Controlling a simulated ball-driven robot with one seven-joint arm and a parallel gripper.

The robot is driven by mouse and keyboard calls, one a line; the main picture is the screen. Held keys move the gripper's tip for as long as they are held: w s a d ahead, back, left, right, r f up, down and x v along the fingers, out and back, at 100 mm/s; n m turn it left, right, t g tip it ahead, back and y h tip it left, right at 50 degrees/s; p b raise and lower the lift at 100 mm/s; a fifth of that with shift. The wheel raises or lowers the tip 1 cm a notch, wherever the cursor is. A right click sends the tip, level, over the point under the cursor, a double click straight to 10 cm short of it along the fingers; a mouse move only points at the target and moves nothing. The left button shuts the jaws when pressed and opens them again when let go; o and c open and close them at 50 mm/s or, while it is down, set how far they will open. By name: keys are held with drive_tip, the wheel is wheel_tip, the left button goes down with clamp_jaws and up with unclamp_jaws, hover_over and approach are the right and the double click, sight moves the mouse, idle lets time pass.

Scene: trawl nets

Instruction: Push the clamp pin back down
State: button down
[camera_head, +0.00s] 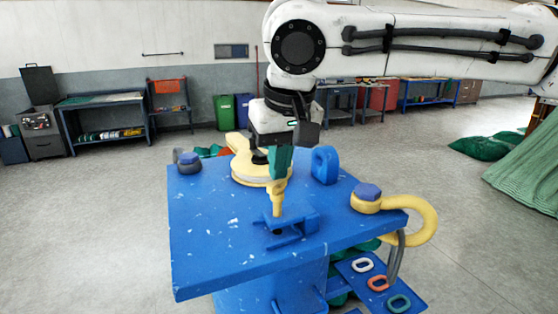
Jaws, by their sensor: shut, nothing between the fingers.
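A blue bench (205,235) with worn paint fills the middle of the view. A small blue clamp block (297,222) stands on its top, near the front. A yellow clamp pin (278,197) stands upright at the block, its lower end close to a dark hole. My gripper (280,168) comes down from above and is shut, with its green fingertips right above the pin's top. They look in line with the pin, but I cannot tell whether they touch it.
A yellow round part (252,172) and a blue lug (325,165) stand close behind. A yellow shackle (423,222) hangs over the right edge. A lower blue shelf (350,268) holds several coloured links.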

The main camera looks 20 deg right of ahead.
sight(277, 207)
drive_tip(key=shift+f, duration=0.2)
drive_tip(key=shift+f+b, duration=0.9)
drive_tip(key=shift+f, duration=0.7)
drive_tip(key=shift+r, duration=0.1)
drive_tip(key=shift+r, duration=0.1)
